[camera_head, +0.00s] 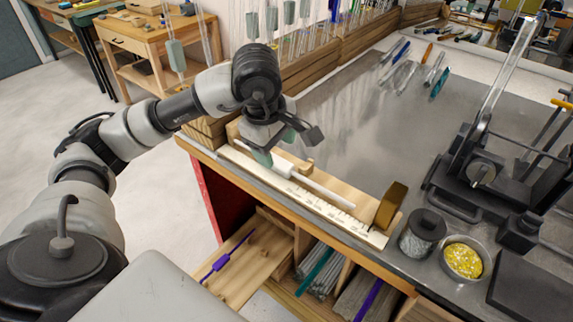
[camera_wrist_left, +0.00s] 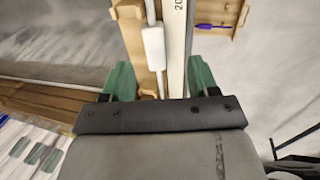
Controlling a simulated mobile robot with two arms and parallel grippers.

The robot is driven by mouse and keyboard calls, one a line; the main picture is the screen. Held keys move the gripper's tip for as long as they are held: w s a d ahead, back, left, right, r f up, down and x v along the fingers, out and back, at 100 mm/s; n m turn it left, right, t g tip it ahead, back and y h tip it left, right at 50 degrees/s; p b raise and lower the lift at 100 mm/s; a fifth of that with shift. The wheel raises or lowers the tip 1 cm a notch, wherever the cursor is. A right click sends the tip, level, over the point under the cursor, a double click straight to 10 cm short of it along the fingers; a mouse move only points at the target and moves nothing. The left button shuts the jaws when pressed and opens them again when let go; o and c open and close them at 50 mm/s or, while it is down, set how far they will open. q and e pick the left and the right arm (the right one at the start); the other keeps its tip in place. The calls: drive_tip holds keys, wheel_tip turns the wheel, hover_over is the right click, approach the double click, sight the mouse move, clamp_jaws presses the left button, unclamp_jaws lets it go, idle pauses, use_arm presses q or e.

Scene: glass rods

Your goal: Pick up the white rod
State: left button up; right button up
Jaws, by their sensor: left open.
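The white rod (camera_head: 326,190) lies lengthwise on a wooden measuring jig (camera_head: 350,190) with a white ruler (camera_head: 330,208) along its front. It has a thicker white section near my left gripper (camera_head: 276,148), which is above the jig's left end. In the left wrist view the thick part of the white rod (camera_wrist_left: 153,46) shows just beyond the open green fingers of my left gripper (camera_wrist_left: 161,80). The rod's thin end runs down between the fingers, with the ruler (camera_wrist_left: 175,45) beside it. The gripper's palm hides the rod's near end. My right gripper is not in view.
A brown block (camera_head: 391,204) stands at the jig's right end. A dark jar (camera_head: 422,234) and a bowl of yellow bits (camera_head: 462,261) are to its right. A black machine (camera_head: 485,165) stands farther right.

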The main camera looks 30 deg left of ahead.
sight(282, 164)
use_arm(q)
drive_tip(key=shift+w+f, duration=0.15)
drive_tip(key=shift+f, duration=0.3)
drive_tip(key=shift+w+f, duration=0.25)
drive_tip(key=shift+f, duration=0.05)
drive_tip(key=p+x, duration=0.2)
drive_tip(key=x, duration=0.2)
drive_tip(key=shift+w+a+f, duration=0.15)
drive_tip(key=shift+w, duration=0.05)
drive_tip(key=shift+f, duration=0.25)
drive_tip(key=shift+w, duration=0.15)
drive_tip(key=shift+c, duration=0.4)
drive_tip(key=c, duration=1)
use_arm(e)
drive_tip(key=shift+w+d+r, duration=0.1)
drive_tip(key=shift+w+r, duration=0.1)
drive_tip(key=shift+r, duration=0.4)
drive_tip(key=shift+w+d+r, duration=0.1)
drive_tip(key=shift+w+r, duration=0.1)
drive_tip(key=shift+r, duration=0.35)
use_arm(q)
drive_tip(key=shift+r, duration=0.1)
